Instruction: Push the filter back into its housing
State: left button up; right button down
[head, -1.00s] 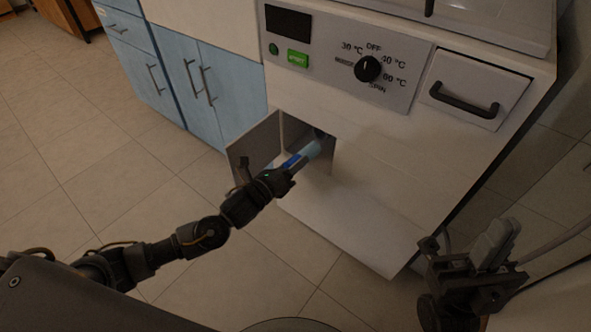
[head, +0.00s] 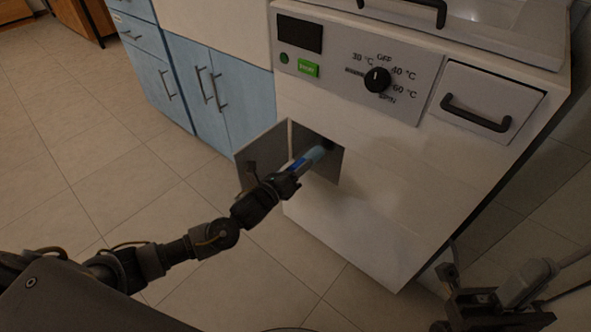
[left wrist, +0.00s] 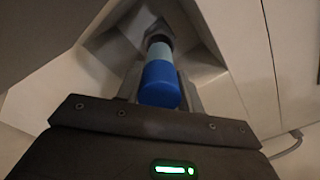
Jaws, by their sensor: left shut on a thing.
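The filter (head: 315,154) is a cylinder with a light blue body and a darker blue end. My left gripper (head: 293,174) is shut on it by the darker blue end. The filter's far end points into the dark housing (head: 328,165), a recess low in the white washing machine's front. In the left wrist view the filter (left wrist: 160,75) lies ahead of the gripper, its dark far tip at the back of the grey recess; whether the tip is seated cannot be told. My right gripper (head: 497,300) is at the lower right, away from the filter; its fingers are cut off and unclear.
The grey filter door (head: 262,155) stands open on the left of the recess, close to my left gripper. The machine's panel has a dial (head: 377,80) and a green button (head: 308,69). Blue cabinets (head: 190,80) stand to the left. Tiled floor in front is clear.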

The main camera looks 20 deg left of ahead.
aim_at(313, 155)
pick_arm(q)
jog(key=shift+x, duration=1.45)
jog(key=shift+b+x, duration=1.45)
jog(key=shift+x, duration=2.35)
jog(key=shift+r, duration=0.15)
jog(key=shift+p+v, duration=1.1)
jog(key=shift+v, duration=0.2)
jog(key=shift+p+v, duration=1.55)
jog(key=shift+v, duration=0.75)
jog(key=shift+s, duration=0.1)
jog(key=shift+b+x, duration=0.6)
jog(key=shift+x, duration=1.1)
